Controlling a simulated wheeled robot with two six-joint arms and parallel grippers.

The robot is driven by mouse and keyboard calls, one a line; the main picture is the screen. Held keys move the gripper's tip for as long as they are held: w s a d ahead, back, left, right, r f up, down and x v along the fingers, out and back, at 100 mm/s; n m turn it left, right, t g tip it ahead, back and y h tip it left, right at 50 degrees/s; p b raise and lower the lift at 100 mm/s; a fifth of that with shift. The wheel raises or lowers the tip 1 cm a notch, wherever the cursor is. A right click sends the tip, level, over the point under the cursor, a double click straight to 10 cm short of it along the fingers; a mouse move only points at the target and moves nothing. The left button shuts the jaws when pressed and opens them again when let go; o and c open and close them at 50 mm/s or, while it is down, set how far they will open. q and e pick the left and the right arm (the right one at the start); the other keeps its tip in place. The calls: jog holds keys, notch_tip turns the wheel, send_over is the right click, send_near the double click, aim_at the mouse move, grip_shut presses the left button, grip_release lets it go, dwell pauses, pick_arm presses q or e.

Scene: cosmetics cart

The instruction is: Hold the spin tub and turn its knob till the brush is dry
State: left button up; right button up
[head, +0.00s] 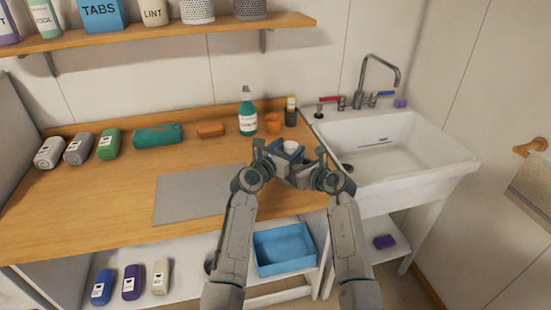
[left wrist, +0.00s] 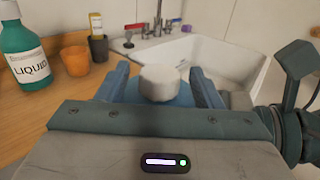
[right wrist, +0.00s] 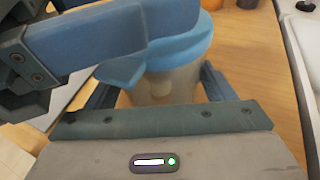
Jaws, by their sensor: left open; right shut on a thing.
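The spin tub has a see-through body (right wrist: 170,86), a blue lid (right wrist: 185,42) and a white knob (left wrist: 160,80) on top. It is upright near the counter's right end, beside the sink; in the head view the knob (head: 291,146) shows between my grippers. My right gripper (head: 303,168) is shut on the tub's body, one finger on each side. My left gripper (head: 274,156) is open, its fingers on either side of the knob, with a gap visible in the left wrist view. A pale blur shows inside the tub; I cannot make out the brush or its wetness.
The white sink (head: 440,160) is to the right. A grey mat (head: 195,195) lies left, and a blue bin (head: 284,262) sits below.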

pick_arm(q)
jog(key=v, duration=1)
jog(key=shift+s+a, duration=0.1)
jog(key=shift+a, duration=0.05)
pick_arm(e)
jog(key=o, duration=1.2)
jog(key=shift+s+d, duration=0.1)
